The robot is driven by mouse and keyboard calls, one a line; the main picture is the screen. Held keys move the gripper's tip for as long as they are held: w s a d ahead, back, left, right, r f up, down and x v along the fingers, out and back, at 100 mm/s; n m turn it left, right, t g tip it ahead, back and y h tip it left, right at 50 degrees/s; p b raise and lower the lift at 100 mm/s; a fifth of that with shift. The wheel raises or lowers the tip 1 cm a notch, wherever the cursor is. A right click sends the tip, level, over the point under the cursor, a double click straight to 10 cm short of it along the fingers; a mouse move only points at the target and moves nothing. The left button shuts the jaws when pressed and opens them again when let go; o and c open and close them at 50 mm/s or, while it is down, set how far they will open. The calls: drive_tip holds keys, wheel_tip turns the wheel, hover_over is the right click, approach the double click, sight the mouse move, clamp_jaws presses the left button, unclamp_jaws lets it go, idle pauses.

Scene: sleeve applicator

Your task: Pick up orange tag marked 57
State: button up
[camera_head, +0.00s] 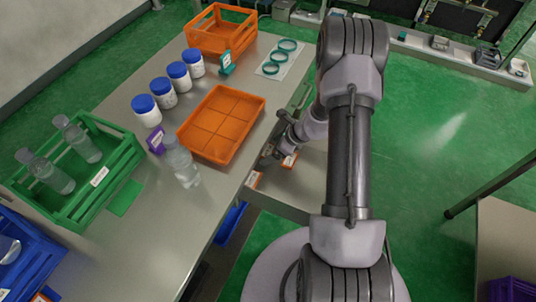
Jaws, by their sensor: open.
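My gripper is open, pointing down and left beside the first tag. Its fingertips are small and partly hidden by my wrist, and I cannot tell whether they touch anything.
The table (225,205) holds an orange divided tray (222,122), white jars with blue lids (147,111), a clear bottle (183,165) and a green crate (75,205) with bottles. A purple tag (155,140) and teal rings (279,57) are there too.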

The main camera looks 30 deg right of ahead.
drive_tip(key=shift+a, duration=0.1)
drive_tip(key=c, duration=1.4)
drive_tip(key=shift+c, duration=0.2)
